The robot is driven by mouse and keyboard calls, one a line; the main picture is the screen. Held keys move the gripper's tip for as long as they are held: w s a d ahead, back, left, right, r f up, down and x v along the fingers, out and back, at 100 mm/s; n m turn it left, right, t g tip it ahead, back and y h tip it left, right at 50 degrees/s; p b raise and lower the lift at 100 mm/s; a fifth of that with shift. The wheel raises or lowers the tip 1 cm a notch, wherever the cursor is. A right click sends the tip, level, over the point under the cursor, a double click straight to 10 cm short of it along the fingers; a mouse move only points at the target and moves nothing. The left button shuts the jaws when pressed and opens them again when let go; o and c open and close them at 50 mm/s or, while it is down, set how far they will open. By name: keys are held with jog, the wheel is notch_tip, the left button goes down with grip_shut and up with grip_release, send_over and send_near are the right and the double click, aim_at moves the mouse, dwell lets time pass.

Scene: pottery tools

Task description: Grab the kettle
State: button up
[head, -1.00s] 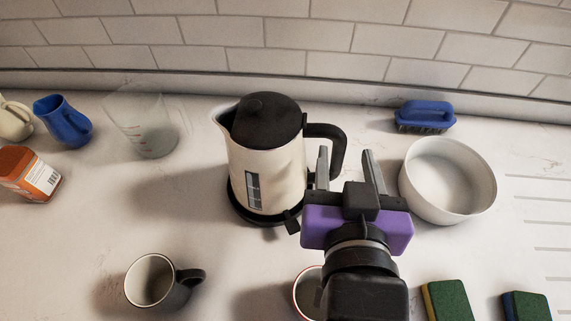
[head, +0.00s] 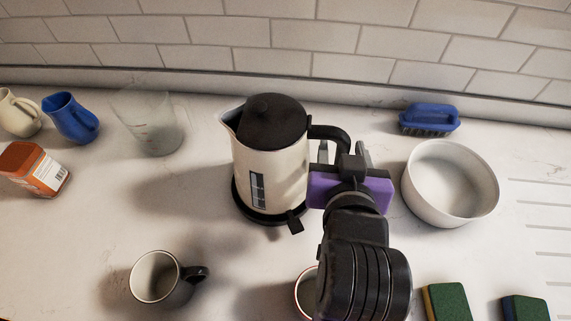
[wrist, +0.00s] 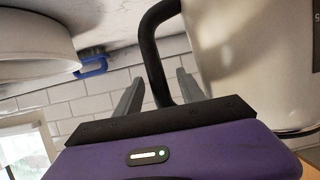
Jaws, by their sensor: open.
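The kettle (head: 269,165) is cream with a black lid, base and handle, and stands upright on the counter. Its black handle (head: 334,133) points right, toward my gripper. My gripper (head: 343,152), with a purple body, is open beside the kettle's right side, its fingers at the handle. In the wrist view, the handle (wrist: 153,55) runs down between the two open fingers (wrist: 158,95), and the cream kettle body (wrist: 235,60) fills the right side. Whether a finger touches the handle cannot be told.
A white bowl (head: 450,184) stands close to the right of my gripper, with a blue brush (head: 429,118) behind it. A dark-handled mug (head: 157,278), a red-rimmed mug (head: 305,291) and sponges (head: 447,302) are in front. A clear measuring cup (head: 152,124) stands left.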

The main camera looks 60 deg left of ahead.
jog(key=shift+c, duration=0.5)
grip_shut()
dwell(0.8)
jog(key=shift+r, duration=0.25)
